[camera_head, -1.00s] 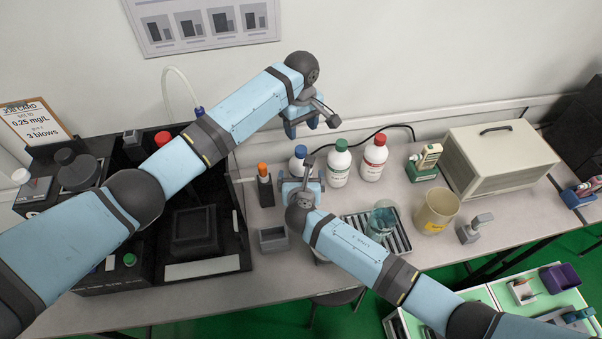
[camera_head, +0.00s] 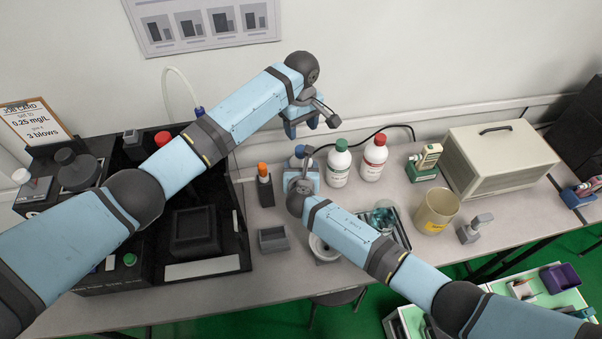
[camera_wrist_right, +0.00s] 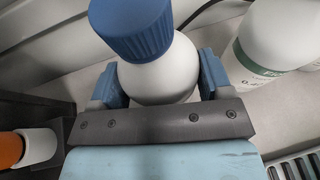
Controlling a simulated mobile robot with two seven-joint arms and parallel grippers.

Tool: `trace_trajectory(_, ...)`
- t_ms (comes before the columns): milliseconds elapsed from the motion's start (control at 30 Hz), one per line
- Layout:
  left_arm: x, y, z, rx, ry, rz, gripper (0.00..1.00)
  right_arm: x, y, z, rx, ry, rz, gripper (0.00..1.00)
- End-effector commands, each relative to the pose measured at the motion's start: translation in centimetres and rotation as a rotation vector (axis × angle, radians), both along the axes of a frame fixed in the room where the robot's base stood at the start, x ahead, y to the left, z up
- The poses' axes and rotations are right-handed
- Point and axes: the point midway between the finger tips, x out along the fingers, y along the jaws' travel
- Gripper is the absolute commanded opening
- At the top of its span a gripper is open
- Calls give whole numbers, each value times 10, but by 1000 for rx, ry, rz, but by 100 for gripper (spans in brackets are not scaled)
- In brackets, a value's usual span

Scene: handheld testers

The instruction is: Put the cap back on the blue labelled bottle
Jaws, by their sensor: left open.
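The white bottle with a blue cap (camera_head: 299,151) stands near the wall, left of the green-capped bottle. In the right wrist view, the blue cap (camera_wrist_right: 132,28) sits on top of the white bottle (camera_wrist_right: 160,80); its tightness cannot be seen. The bottle's label is hidden. My right gripper (camera_head: 301,172) is low at the bottle, with one blue finger on each side of its white body in the wrist view (camera_wrist_right: 160,85). I cannot tell whether the fingers press on it. My left gripper (camera_head: 312,122) is open and empty, above and behind the bottle near the wall.
Close right stand a green-capped bottle (camera_head: 339,165) and a red-capped bottle (camera_head: 373,160). An orange-topped item in a dark holder (camera_head: 265,185) stands left. A grey box (camera_head: 273,239), a rack with a beaker (camera_head: 384,218) and a beige cup (camera_head: 436,211) lie nearer the front.

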Motion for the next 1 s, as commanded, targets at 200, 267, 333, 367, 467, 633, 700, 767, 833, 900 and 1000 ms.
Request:
trace_trajectory(200,0,-3,1,-3,-2,-39,55,0,0,0,0,0,0,6)
trace_trajectory(267,0,-5,2,-8,-6,-86,55,0,0,0,0,0,0,6)
trace_trajectory(333,0,-7,3,-10,-9,-155,55,0,0,0,0,0,0,6)
trace_trajectory(367,0,-7,3,-10,-10,-186,55,0,0,0,0,0,0,6)
trace_trajectory(467,0,-6,3,-8,-10,-278,55,0,0,0,0,0,0,6)
trace_trajectory(633,0,-1,0,-3,-2,-375,55,0,0,0,0,0,0,6)
trace_trajectory(700,0,0,0,-1,1,-390,55,0,0,0,0,0,0,6)
trace_trajectory(767,0,0,0,0,1,-395,55,0,0,0,0,0,0,6)
trace_trajectory(833,0,0,0,1,1,-395,55,0,0,0,0,0,0,6)
trace_trajectory(900,0,0,0,1,1,-394,55,0,0,0,0,0,0,6)
trace_trajectory(1000,0,0,-1,1,1,-394,55,0,0,0,0,0,0,6)
